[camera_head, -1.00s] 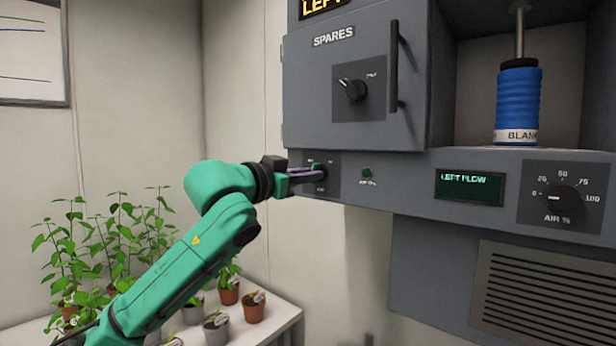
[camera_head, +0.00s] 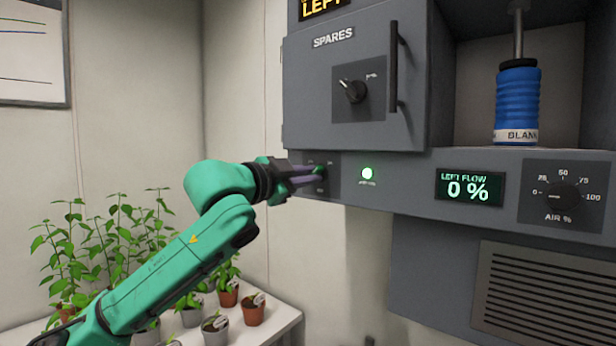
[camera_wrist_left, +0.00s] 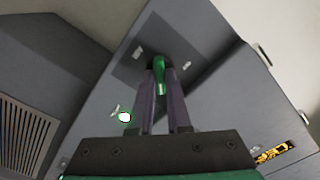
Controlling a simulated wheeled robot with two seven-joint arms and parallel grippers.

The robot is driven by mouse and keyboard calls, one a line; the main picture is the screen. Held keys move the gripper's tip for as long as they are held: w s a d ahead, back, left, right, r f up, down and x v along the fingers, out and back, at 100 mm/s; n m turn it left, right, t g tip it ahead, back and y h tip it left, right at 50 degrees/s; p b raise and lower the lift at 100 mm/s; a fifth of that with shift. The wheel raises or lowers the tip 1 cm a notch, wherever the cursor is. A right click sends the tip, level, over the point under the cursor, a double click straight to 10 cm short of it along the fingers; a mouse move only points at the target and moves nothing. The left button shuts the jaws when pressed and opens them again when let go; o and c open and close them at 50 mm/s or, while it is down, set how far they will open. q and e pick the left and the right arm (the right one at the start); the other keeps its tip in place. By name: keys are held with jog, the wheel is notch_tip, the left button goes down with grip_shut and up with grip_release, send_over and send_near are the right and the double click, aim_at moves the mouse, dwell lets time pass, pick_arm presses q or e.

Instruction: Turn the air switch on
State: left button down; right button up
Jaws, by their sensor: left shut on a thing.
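The air switch is a small green knob (camera_wrist_left: 160,72) on a dark plate (camera_head: 333,184) at the left end of the grey panel. My left gripper (camera_head: 312,177) reaches it from the left and is shut on it. In the left wrist view the two purple fingers of the left gripper (camera_wrist_left: 162,88) have the green knob between their tips. A green indicator lamp (camera_head: 367,173) right of the switch is lit bright; it also glows in the left wrist view (camera_wrist_left: 124,117). The display (camera_head: 469,188) reads LEFT FLOW 0 %. My right gripper is not in view.
The SPARES door (camera_head: 345,120) with a knob (camera_head: 352,91) and a long handle (camera_head: 397,66) is above the switch. An AIR % dial (camera_head: 560,197) sits far right, below a blue BLANK cylinder (camera_head: 518,100). Potted plants stand on a white bench (camera_head: 270,325) lower left.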

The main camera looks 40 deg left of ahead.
pick_arm(q)
jog(key=shift+r, duration=0.1)
jog(key=c, duration=0.9)
grip_release()
jog(key=shift+o, duration=0.2)
jog(key=s+b, duration=0.9)
jog(key=s, duration=0.5)
jog(key=shift+s+d, duration=0.2)
jog(key=shift+s, duration=0.1)
